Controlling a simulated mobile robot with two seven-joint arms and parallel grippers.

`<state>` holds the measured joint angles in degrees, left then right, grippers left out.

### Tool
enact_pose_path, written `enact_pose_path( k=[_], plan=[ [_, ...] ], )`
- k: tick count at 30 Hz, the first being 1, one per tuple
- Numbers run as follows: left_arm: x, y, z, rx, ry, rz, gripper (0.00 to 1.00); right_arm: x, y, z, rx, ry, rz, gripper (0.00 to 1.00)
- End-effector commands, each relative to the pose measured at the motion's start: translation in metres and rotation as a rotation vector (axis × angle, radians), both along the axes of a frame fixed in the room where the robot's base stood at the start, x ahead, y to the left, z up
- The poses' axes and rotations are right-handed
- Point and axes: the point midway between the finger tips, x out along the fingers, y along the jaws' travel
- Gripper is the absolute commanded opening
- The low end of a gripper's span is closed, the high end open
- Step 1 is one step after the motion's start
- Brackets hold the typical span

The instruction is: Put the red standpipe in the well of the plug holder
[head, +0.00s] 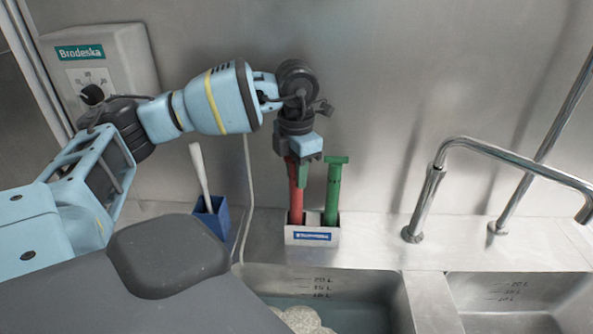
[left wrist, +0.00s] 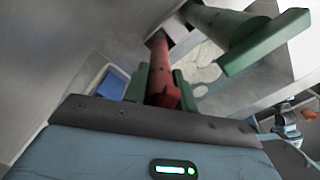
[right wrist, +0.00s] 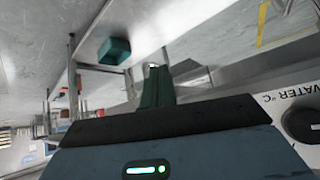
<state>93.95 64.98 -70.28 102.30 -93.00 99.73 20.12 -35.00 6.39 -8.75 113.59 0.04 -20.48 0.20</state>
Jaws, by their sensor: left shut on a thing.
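The red standpipe (head: 296,195) stands roughly upright at the left side of the plug holder (head: 312,236), a small pale box with a blue label. Its lower end goes behind the box's front wall and appears to be inside the left opening; its depth is hidden. My left gripper (head: 302,172) is shut on the upper part of the red standpipe from above. The left wrist view shows the red standpipe (left wrist: 161,70) between the green fingers (left wrist: 160,84). A green standpipe (head: 334,190) stands in the holder's right side. My right gripper (right wrist: 157,85) looks shut and empty in its wrist view.
A blue holder (head: 212,216) with a white-handled brush stands to the left. A chrome tap (head: 425,195) rises to the right. Sink basins (head: 350,285) lie in front, the left one holding water and pale round things. A control box (head: 100,70) hangs on the wall.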

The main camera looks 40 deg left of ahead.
Motion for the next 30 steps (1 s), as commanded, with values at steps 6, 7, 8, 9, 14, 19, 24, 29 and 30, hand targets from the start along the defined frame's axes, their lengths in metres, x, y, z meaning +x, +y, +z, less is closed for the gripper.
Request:
enact_pose_path(
  k=[6,7,8,9,14,19,24,29,30],
  plan=[
    [0.000,0.000,-0.002,0.000,0.000,0.000,0.00,0.000,0.000,0.000,0.000,0.001,0.000,0.00],
    [0.000,0.000,-0.003,0.000,0.000,0.000,0.00,0.000,0.000,-0.001,0.000,0.001,0.000,0.00],
    [0.000,0.000,-0.003,0.000,0.000,0.000,0.30,0.000,0.000,0.000,0.000,0.000,0.000,0.00],
    [0.000,0.000,-0.003,0.000,0.000,0.000,0.36,0.000,0.000,0.000,0.000,0.000,0.000,0.00],
    [0.000,0.000,-0.002,0.000,0.000,0.000,0.48,0.000,0.000,0.000,-0.001,0.000,0.001,0.00],
    [0.000,0.000,-0.002,0.000,0.000,0.000,0.48,0.000,-0.001,0.000,-0.003,0.000,0.004,0.00],
    [0.001,-0.001,0.005,-0.002,-0.002,0.000,0.48,0.000,-0.002,0.000,-0.005,-0.001,0.006,0.00],
    [0.001,-0.001,0.029,-0.001,-0.003,-0.001,0.48,-0.001,-0.002,-0.001,-0.006,0.001,0.006,0.00],
    [0.002,-0.001,0.037,-0.001,-0.005,-0.001,0.48,-0.001,-0.002,-0.001,-0.006,0.002,0.006,0.00]
  ],
)
